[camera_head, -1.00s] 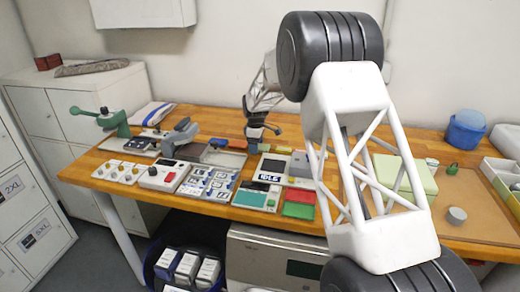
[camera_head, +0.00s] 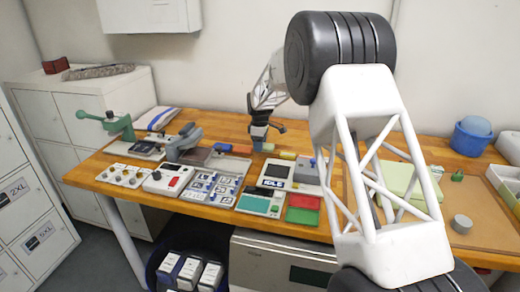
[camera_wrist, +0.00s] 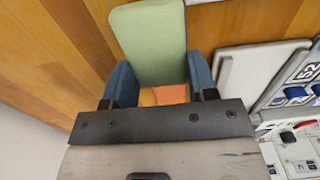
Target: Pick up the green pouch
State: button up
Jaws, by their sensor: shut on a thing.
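The green pouch (camera_wrist: 150,42) is a pale green, long flat piece in the wrist view. It stretches away from between the two blue fingers of my gripper (camera_wrist: 161,88), which are shut on its near part. An orange patch (camera_wrist: 163,96) shows between the fingers below the green; I cannot tell whether it is a separate thing. The rest of the pouch is hidden there.
The wooden bench (camera_head: 205,122) carries several trays and devices in front of my gripper. A grey clamp-like device (camera_head: 185,142) stands left. The bench behind left is mostly clear, with the wall beyond.

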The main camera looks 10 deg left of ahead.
jog(key=s+d, duration=0.2)
jog(key=s, duration=0.2)
jog(key=s+d+r, duration=0.1)
jog(key=s+d, duration=0.1)
jog(key=s, duration=0.3)
jog(key=s+d, duration=0.2)
jog(key=s, duration=0.3)
jog(key=shift+d+r, duration=0.3)
jog(key=shift+r, duration=0.1)
jog(key=shift+s+d, duration=0.1)
jog(key=shift+s, duration=0.15)
